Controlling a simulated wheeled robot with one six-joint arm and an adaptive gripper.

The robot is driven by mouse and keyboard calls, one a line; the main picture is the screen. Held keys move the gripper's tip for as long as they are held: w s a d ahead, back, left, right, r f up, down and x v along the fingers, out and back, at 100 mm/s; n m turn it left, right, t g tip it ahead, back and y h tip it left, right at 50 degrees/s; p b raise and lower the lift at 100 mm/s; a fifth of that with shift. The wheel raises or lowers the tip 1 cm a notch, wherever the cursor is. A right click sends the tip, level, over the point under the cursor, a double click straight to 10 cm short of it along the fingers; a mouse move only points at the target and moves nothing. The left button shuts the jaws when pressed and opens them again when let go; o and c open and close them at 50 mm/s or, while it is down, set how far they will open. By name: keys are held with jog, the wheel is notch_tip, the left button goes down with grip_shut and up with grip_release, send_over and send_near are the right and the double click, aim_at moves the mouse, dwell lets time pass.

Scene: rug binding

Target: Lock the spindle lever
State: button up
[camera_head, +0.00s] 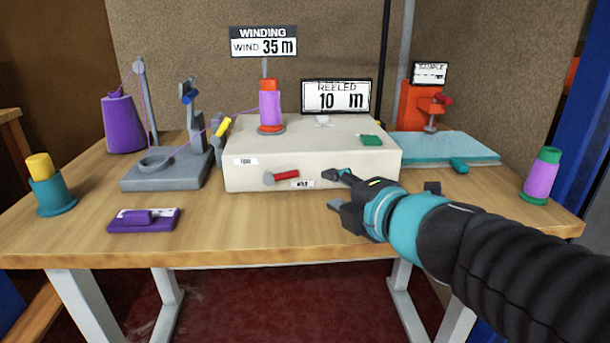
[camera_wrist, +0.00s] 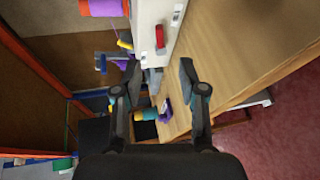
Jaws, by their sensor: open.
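A lever with a red handle (camera_head: 287,175) sits on the front face of the cream winder box (camera_head: 245,184). Its grey pivot is at the left end and the handle points right, tilted slightly up. In the wrist view the red lever (camera_wrist: 160,37) lies ahead, between the lines of the two fingers. My gripper (camera_head: 338,191) is open and empty, to the right of the lever and apart from it. In the wrist view my gripper (camera_wrist: 160,65) shows its fingers spread wide. A spindle with a purple-wound reel (camera_head: 270,106) stands on the box top.
A grey thread stand (camera_head: 160,178) and purple cone (camera_head: 122,125) are at left. A purple block (camera_head: 144,219) lies at the front left. A teal mat (camera_head: 450,147) and red clamp (camera_head: 418,105) are at right. Signs read "WIND 35 m" (camera_head: 263,47) and "REELED 10 m" (camera_head: 336,97).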

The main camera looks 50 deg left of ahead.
aim_at(294, 176)
jog(key=shift+s+a+f, duration=0.1)
jog(key=shift+s+a, duration=0.3)
jog(key=shift+a+f, duration=0.1)
jog(key=shift+a, duration=0.15)
jog(key=b+x, duration=0.2)
jog(key=x, duration=1.1)
jog(key=shift+c, duration=0.2)
grip_shut()
